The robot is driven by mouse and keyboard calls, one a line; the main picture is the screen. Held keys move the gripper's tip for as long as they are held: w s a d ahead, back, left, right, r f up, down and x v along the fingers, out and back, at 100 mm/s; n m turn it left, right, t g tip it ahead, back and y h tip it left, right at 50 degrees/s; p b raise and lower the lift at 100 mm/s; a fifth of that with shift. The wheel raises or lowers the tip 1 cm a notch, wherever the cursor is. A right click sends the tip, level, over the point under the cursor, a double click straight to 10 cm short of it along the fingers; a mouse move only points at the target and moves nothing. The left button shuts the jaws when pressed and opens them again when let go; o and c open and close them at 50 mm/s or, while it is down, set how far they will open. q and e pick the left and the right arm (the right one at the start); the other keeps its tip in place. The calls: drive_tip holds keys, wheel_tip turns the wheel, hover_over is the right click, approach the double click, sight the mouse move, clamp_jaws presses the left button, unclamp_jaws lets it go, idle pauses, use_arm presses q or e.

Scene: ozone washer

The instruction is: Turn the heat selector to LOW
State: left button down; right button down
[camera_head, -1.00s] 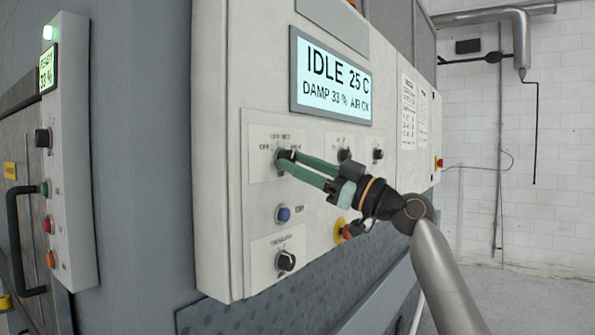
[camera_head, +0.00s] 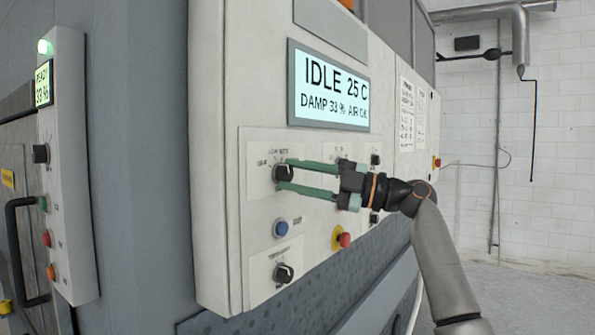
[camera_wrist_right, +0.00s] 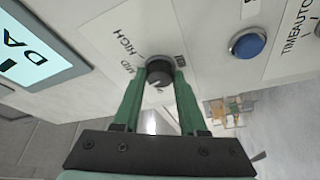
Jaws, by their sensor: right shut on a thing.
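The heat selector (camera_head: 283,173) is a black round knob at the upper left of the control panel. It also shows in the right wrist view (camera_wrist_right: 158,72), with MID and HIGH printed on the plate beside it. My right gripper (camera_head: 284,175) has its two green fingers on either side of the knob and is shut on it; in the right wrist view the fingertips (camera_wrist_right: 159,75) flank the knob. The knob's pointer direction is hard to read. My left gripper is not in view.
A blue button (camera_head: 280,229), a lower black knob (camera_head: 283,273) and a red stop button on yellow (camera_head: 342,239) sit below and beside it. The display (camera_head: 329,87) above reads IDLE 25 C. A side panel (camera_head: 66,170) stands at left.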

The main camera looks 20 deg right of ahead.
drive_tip(key=shift+n, duration=0.3)
drive_tip(key=shift+c, duration=2.2)
unclamp_jaws()
drive_tip(key=shift+d, duration=0.1)
drive_tip(key=shift+s+d+f, duration=0.1)
drive_tip(key=shift+s+d, duration=0.1)
drive_tip(key=shift+d, duration=0.05)
drive_tip(key=b+v, duration=0.3)
drive_tip(key=v, duration=0.8)
drive_tip(key=shift+s+d, duration=0.2)
drive_tip(key=shift+d, duration=0.15)
